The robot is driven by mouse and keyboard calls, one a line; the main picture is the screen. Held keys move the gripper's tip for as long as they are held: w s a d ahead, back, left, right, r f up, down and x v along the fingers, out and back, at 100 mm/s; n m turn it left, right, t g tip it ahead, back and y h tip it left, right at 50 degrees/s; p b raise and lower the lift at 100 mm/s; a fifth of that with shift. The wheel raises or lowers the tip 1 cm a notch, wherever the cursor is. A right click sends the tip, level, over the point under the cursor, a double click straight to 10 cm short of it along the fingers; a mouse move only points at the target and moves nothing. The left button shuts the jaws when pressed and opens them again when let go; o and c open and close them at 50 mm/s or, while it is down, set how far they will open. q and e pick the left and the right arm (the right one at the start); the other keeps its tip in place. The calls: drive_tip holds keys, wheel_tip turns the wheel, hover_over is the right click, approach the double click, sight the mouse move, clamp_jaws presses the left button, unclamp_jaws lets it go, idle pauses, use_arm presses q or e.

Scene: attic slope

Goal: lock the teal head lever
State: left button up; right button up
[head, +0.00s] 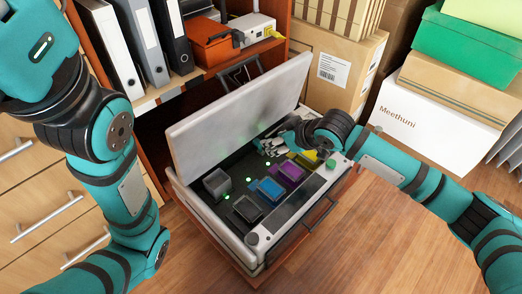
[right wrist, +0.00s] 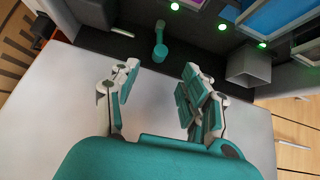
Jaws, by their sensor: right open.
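The teal head lever (right wrist: 160,46) shows in the right wrist view, a small teal stem with a rounded end on the dark bed inside the opened printer (head: 222,122). My right gripper (right wrist: 158,88) is open, its two fingers apart. The lever appears beyond the fingertips and in line with the gap between them, not gripped. In the head view my right gripper (head: 272,145) reaches into the printer under the raised lid, and I cannot make out the lever there. My left arm comes in from the left, but its gripper is out of view.
Black (head: 248,208), blue (head: 270,188), magenta (head: 290,172) and yellow (head: 308,158) cartridges line the printer's front. A grey open box (head: 217,183) stands at the left of the bed. A shelf with binders (head: 145,40) is behind; cardboard boxes (head: 338,65) stand at right.

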sight(259, 147)
drive_tip(key=b+x, duration=0.5)
drive_tip(key=x, duration=0.3)
drive_tip(key=shift+f, duration=0.15)
drive_tip(key=shift+w+a+f+b, duration=0.25)
drive_tip(key=shift+w+a+b, duration=0.05)
drive_tip(key=shift+w+a, duration=0.05)
drive_tip(key=shift+c, duration=0.4)
clamp_jaws()
